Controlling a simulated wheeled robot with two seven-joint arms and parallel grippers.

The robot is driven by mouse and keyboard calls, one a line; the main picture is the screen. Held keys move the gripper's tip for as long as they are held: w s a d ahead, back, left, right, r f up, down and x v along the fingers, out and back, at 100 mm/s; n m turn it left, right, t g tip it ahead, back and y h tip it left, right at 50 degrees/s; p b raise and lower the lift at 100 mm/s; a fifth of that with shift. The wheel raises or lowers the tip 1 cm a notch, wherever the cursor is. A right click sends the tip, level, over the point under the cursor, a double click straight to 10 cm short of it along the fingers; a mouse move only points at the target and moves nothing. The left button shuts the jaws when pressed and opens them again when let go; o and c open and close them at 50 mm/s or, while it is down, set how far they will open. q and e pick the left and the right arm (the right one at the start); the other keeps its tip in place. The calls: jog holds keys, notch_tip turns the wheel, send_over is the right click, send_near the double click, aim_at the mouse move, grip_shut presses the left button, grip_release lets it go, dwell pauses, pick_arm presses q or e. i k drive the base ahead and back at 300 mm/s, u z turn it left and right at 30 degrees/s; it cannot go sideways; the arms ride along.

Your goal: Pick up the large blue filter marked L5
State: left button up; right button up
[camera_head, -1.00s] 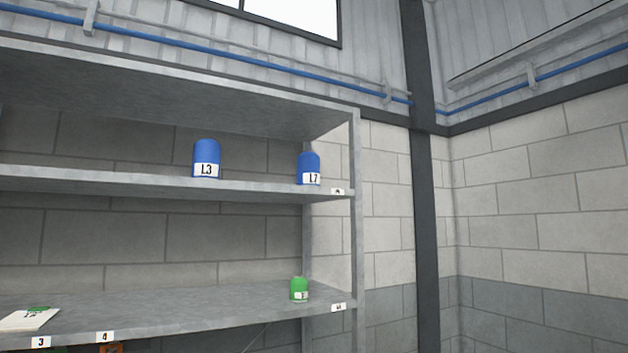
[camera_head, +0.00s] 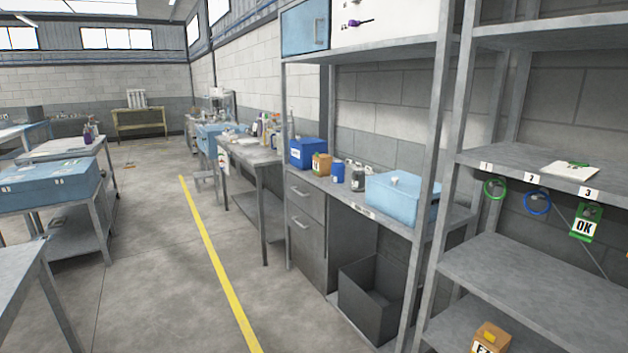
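No blue filter with a readable L5 mark shows in the head view now. A small blue can (camera_head: 337,172) stands on the shelf bench between an orange box (camera_head: 321,163) and some dark grey cans (camera_head: 357,178); I cannot read any mark on it. Neither of my grippers is in view.
A metal shelf rack (camera_head: 540,185) at the right holds a notepad (camera_head: 571,170), hanging rings and a green OK tag (camera_head: 585,222). A light blue case (camera_head: 400,200) and a blue bin (camera_head: 308,153) sit on the bench. A dark open bin (camera_head: 370,297) stands below. Floor (camera_head: 150,260) is clear centre-left.

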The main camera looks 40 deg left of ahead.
aim_at(338, 167)
jog(key=u, duration=2.4)
jog(key=i, duration=2.15)
jog(key=z, duration=3.4)
jog(key=k, duration=0.4)
jog(key=u, duration=1.3)
